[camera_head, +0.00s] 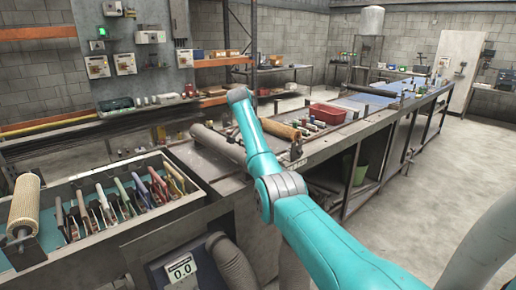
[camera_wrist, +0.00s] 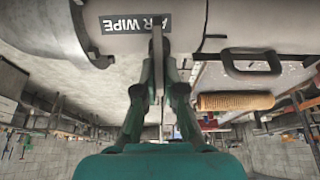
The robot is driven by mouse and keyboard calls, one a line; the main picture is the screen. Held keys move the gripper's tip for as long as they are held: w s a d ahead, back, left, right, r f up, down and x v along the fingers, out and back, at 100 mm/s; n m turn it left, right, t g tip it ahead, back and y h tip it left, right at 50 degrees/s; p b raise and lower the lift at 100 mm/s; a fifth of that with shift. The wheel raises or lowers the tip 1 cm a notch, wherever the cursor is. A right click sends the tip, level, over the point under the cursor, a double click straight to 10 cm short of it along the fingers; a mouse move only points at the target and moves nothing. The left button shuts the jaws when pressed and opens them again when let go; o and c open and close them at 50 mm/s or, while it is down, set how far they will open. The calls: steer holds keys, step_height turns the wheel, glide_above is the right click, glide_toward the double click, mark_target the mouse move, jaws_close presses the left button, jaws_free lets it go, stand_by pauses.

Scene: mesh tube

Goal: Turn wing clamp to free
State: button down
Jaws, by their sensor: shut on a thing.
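In the wrist view my gripper (camera_wrist: 158,68) is shut on a thin, pale upright plate, which looks like the wing of the wing clamp (camera_wrist: 157,38). The plate stands between the two fingertips and crosses in front of a dark label reading "AIR WIPE", whose first letters it partly covers. The label sits on a pale, rounded housing (camera_wrist: 190,18). The rest of the clamp is hidden or out of frame. In the head view my teal arm reaches over the bench, and I cannot make out my gripper or the wing clamp there.
A wide grey ring (camera_wrist: 60,35) is left of the fingers in the wrist view. A dark handle (camera_wrist: 252,68) and a tan ribbed roll (camera_wrist: 235,101) are right. The head view shows a tool tray (camera_head: 95,245), a grey hose (camera_head: 230,262) and a red bin (camera_head: 327,113).

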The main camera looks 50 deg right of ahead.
stand_by(0.4)
steer(key=c, duration=1.3)
jaws_free()
steer(key=v, duration=1.2)
steer(key=shift+w, duration=0.1)
